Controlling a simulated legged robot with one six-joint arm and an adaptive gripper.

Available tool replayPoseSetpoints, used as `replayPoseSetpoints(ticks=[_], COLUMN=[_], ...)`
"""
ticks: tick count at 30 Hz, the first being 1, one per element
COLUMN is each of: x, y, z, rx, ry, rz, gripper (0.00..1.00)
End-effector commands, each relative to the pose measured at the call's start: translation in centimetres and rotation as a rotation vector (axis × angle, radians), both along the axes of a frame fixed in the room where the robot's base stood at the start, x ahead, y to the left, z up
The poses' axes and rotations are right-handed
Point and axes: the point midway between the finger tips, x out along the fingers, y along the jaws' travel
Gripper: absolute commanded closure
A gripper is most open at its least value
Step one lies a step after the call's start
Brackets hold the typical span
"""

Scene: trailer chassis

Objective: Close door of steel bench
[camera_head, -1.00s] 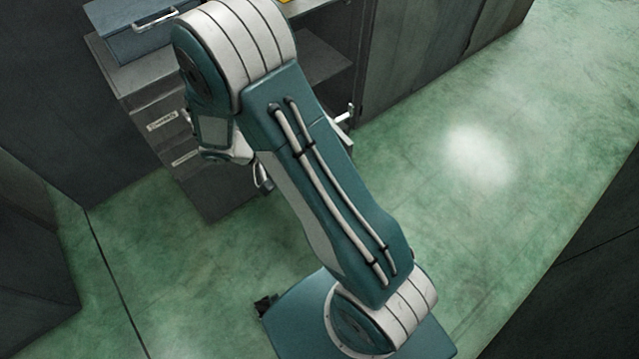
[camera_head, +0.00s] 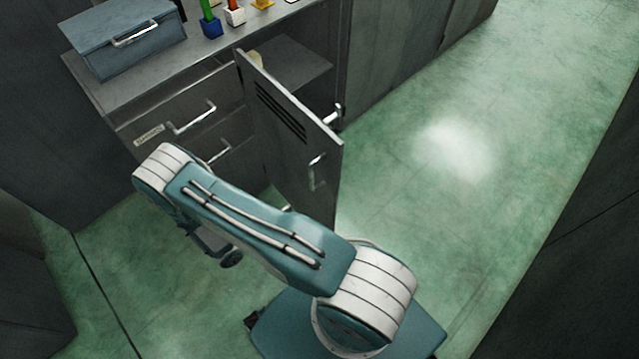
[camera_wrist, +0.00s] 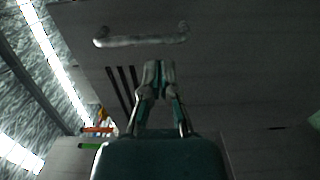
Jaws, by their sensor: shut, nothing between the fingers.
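The steel bench (camera_head: 125,95) stands at the upper left in the head view. Its grey door (camera_head: 285,135) is open and juts out from the bench, with dark vent slots and a metal door handle (camera_head: 317,172) on its visible face. The door hinges at its left side, and the shelf inside the cabinet (camera_head: 290,62) shows behind it. In the wrist view the door face (camera_wrist: 215,75) fills much of the picture, with the handle (camera_wrist: 140,38) above. My gripper (camera_wrist: 158,68) is shut and empty in front of the door face; contact cannot be told. My arm hides it in the head view.
Drawers with handles (camera_head: 192,118) are left of the door. A blue-grey toolbox (camera_head: 122,38) and small coloured items (camera_head: 211,25) stand on the bench top. Dark cabinets (camera_head: 400,45) line the wall to the right. Green floor (camera_head: 480,190) is clear on the right.

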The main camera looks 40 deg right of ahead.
Motion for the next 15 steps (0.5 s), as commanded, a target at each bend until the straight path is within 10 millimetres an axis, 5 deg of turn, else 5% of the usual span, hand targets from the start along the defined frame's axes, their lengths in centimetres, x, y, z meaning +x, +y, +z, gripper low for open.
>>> replayPoseSetpoints(ticks=[15], x=[-0.2], y=[-7.4], z=[0.0], rx=[-0.002], ry=[0.002], rz=[-0.005], gripper=[1.00])
